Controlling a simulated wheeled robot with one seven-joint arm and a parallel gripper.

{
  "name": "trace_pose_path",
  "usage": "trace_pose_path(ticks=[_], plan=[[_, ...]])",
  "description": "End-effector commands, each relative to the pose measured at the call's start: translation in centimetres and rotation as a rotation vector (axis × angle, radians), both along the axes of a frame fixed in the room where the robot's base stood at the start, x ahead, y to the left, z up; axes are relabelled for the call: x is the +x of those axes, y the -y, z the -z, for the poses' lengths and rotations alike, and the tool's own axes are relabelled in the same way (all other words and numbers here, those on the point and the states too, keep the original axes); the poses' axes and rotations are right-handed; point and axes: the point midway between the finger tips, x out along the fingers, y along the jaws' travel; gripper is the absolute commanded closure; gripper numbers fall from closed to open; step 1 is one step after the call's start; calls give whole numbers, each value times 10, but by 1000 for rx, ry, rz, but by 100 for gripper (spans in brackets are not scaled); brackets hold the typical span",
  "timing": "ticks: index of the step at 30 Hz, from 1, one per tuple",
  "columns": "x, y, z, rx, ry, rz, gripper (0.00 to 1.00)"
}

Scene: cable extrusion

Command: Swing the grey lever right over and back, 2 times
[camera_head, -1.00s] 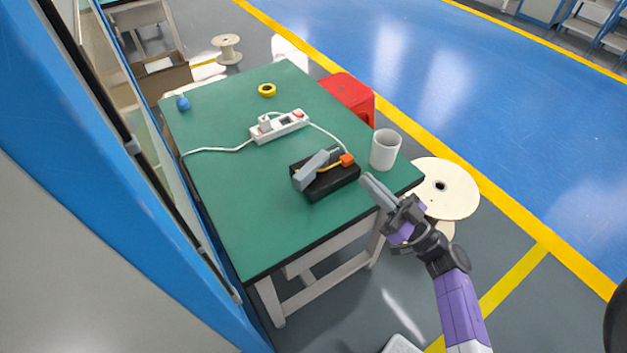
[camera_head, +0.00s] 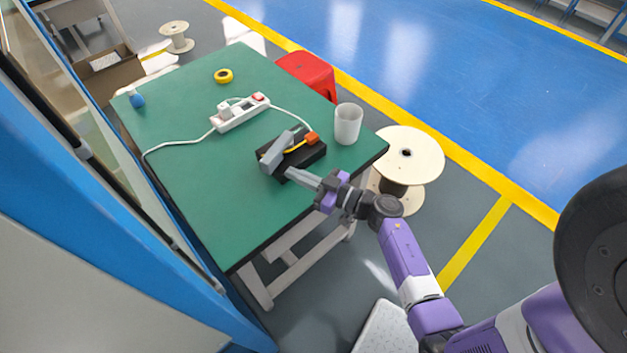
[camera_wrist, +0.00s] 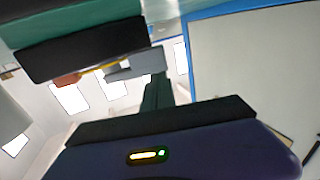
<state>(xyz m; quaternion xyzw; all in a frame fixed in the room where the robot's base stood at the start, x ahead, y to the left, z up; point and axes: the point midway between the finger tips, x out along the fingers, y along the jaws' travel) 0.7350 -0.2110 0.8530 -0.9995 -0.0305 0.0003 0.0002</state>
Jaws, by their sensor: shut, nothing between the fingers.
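The grey lever (camera_head: 277,151) lies tilted across the left part of a black box (camera_head: 309,155) on the green table. An orange piece (camera_head: 312,138) and a thin yellow strip sit to the lever's right on the box. My gripper (camera_head: 291,173) is shut and empty, its tips at the box's near side, close to the lever's lower end. In the wrist view the lever (camera_wrist: 137,66) shows just beyond my dark fingers (camera_wrist: 157,93), with the box (camera_wrist: 80,50) to the left. I cannot tell whether the fingers touch the lever or the box.
A white cup (camera_head: 348,124) stands right of the box. A power strip (camera_head: 240,113) with a white cable lies behind it. Yellow tape (camera_head: 223,76) and a small blue object (camera_head: 136,98) are farther back. The front left of the green table (camera_head: 225,215) is clear.

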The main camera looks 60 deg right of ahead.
Motion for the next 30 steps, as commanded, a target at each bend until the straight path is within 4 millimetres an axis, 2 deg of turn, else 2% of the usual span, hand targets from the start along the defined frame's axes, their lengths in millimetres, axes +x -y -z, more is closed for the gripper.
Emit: trace_pose_path(ticks=[3, 9, 30], plan=[[20, 0, -1, 0, 1, 0, 100], [41, -2, 0, -1, 1, -1, 100], [50, -6, -1, 1, 0, 37, 100]])
